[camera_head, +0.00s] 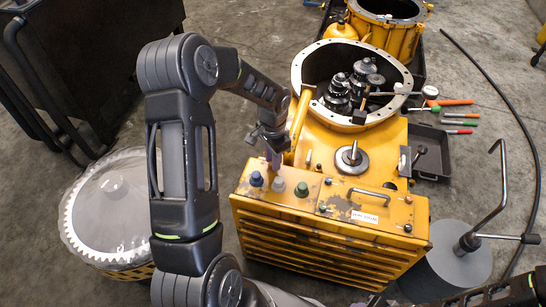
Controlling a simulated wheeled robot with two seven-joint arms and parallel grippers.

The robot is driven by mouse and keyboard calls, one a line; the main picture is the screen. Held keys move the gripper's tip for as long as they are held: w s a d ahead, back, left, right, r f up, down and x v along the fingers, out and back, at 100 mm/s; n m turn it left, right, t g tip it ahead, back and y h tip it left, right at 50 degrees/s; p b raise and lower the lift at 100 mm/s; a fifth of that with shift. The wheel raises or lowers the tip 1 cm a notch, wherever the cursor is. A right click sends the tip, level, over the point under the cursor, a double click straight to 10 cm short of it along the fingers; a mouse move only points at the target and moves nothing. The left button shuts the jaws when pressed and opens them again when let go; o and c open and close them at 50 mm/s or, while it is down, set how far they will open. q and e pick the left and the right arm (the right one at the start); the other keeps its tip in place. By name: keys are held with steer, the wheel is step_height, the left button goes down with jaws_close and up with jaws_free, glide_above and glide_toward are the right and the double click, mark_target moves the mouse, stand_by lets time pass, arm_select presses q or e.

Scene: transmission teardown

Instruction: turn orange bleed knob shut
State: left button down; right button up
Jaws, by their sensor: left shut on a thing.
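My left gripper (273,160) reaches down to the top of the yellow ribbed housing (330,245), at its back left. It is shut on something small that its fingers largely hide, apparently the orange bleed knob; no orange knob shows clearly. A blue knob (256,179), a grey knob (279,184) and a green knob (301,189) stand in a row just in front of the fingers. My right arm shows only as dark parts at the bottom right edge, and its jaws cannot be made out.
An open round yellow casing (313,100) with black gear parts stands behind the housing. A grey tray (434,160) and coloured-handled tools lie to the right. A clear-covered drum (105,215) stands left.

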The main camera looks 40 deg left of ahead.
arm_select(q)
steer(key=shift+w+m, duration=0.1)
steer(key=shift+m, duration=0.3)
steer(key=c, duration=1.2)
jaws_free()
steer(key=shift+o, duration=0.2)
step_height(320, 180, up, 8)
steer(key=shift+f+p, duration=0.1)
steer(key=shift+p, duration=0.55)
